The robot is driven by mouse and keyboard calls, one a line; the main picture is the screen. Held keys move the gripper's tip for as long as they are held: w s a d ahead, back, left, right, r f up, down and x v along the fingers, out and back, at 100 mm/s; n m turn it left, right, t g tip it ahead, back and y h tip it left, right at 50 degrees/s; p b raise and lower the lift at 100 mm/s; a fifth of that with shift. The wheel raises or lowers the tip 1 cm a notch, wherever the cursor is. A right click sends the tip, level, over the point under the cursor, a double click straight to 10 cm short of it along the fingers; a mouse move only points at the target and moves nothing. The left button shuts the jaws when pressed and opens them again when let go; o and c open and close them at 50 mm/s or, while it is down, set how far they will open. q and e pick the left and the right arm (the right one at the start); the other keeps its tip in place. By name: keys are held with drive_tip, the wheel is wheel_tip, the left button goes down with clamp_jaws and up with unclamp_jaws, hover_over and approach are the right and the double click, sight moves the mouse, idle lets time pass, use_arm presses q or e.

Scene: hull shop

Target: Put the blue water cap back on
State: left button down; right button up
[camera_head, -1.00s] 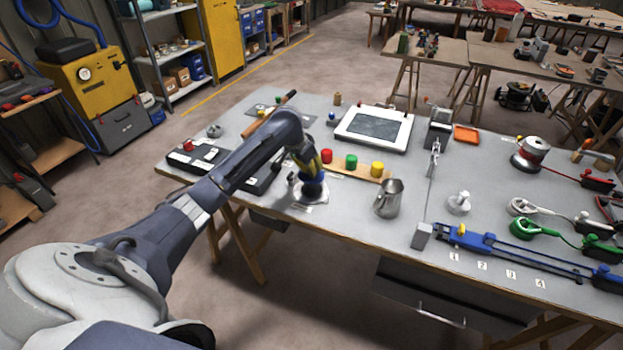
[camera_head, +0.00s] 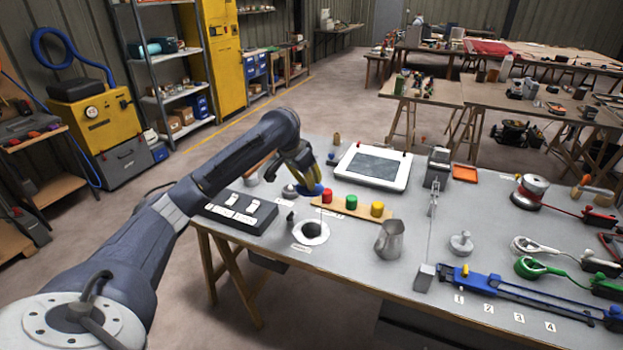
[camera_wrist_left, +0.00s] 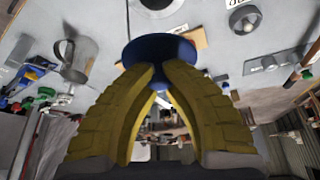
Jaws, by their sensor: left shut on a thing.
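My left gripper (camera_head: 303,178) is shut on the blue cap (camera_head: 314,191). The left wrist view shows the blue cap (camera_wrist_left: 160,48) as a wide disc with its stem between the yellow fingers (camera_wrist_left: 160,85). In the head view, the gripper and cap are above the bench, behind the round white deck fitting (camera_head: 322,239). The fitting has a dark open hole and stands apart from the cap. In the left wrist view, the fitting (camera_wrist_left: 142,14) is partly cut off at the top edge. My right gripper is not in view.
A wooden strip (camera_head: 340,211) holds a red cap (camera_head: 327,196), a green cap (camera_head: 351,202) and a yellow cap (camera_head: 377,209). A metal jug (camera_head: 389,240) stands right of the fitting. A black switch panel (camera_head: 238,212) lies left. A framed screen (camera_head: 373,167) lies behind.

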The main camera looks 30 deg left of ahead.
use_arm(q)
drive_tip(key=shift+t, duration=0.4)
drive_tip(key=shift+w+f, duration=0.15)
drive_tip(key=shift+f, duration=4.15)
drive_tip(key=shift+w+f, duration=0.15)
drive_tip(key=shift+f, duration=4.15)
drive_tip(key=shift+f, duration=0.2)
drive_tip(key=c, duration=0.8)
unclamp_jaws()
drive_tip(key=shift+c, duration=0.2)
drive_tip(key=shift+w+r, duration=0.1)
wheel_tip(320, 180, up, 7)
